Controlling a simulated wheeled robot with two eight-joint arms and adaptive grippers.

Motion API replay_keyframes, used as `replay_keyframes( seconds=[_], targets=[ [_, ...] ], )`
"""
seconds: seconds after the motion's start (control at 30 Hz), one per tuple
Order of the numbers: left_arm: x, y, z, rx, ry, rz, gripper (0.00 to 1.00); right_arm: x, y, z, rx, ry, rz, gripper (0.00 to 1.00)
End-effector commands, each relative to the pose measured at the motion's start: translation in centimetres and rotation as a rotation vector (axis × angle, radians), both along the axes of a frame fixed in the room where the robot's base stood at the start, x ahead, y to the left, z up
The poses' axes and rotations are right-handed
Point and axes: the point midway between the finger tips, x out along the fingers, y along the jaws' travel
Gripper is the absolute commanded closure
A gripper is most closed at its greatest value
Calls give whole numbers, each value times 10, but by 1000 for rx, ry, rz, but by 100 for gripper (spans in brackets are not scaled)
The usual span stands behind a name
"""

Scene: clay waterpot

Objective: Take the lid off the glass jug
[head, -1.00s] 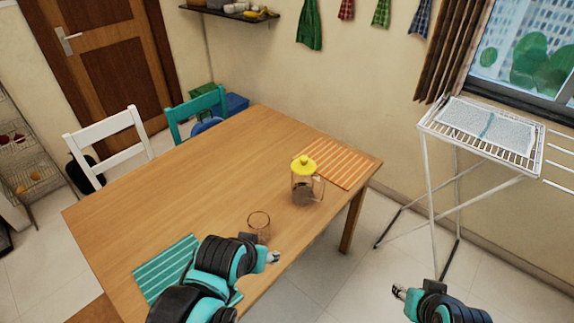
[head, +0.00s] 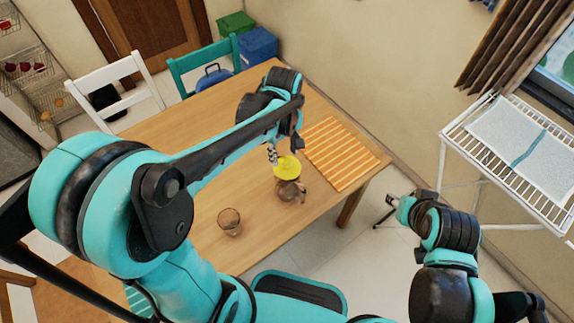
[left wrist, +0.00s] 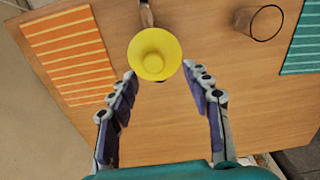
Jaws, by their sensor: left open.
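The glass jug (head: 291,189) stands on the table with its yellow lid (head: 287,167) on top. In the left wrist view the round yellow lid (left wrist: 154,54) with its knob lies just beyond and between my fingertips. My left gripper (head: 272,155) is open and empty, just behind and left of the lid in the head view; its two fingers (left wrist: 165,85) spread either side in the left wrist view. The lid hides most of the jug there. My right gripper (head: 388,210) is off the table's right side, small in view; its jaws are unclear.
On the wooden table (head: 190,128) are an orange striped mat (head: 342,152) beside the jug and a drinking glass (head: 230,222) to its left. A teal mat (left wrist: 302,40) lies farther off. A drying rack (head: 470,150) stands at right.

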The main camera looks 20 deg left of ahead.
Motion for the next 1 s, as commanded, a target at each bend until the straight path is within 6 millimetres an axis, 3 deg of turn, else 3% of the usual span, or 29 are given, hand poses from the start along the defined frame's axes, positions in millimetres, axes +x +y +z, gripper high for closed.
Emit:
replay_keyframes(
  seconds=[0.33, 0.57, 0.6, 0.77, 0.8, 1.0],
  targets=[
    [4, -7, -48, 0, -1, -1, 51, 0, 0, -23, 0, 0, 0, 60],
    [4, -7, -49, 0, -1, -1, 51, 0, 0, -22, 0, 0, 0, 60],
    [4, -7, -49, 0, -1, -2, 53, 0, 0, -22, 0, 0, 0, 60],
    [4, -7, -49, 0, -2, -2, 96, 0, 0, -22, 0, 0, 0, 60],
    [4, -7, -49, 0, -2, -2, 100, 0, 0, -22, 0, 0, 0, 60],
    [4, -7, -49, 0, -2, -2, 100, 0, 0, -22, 0, 0, 0, 60]
  ],
)
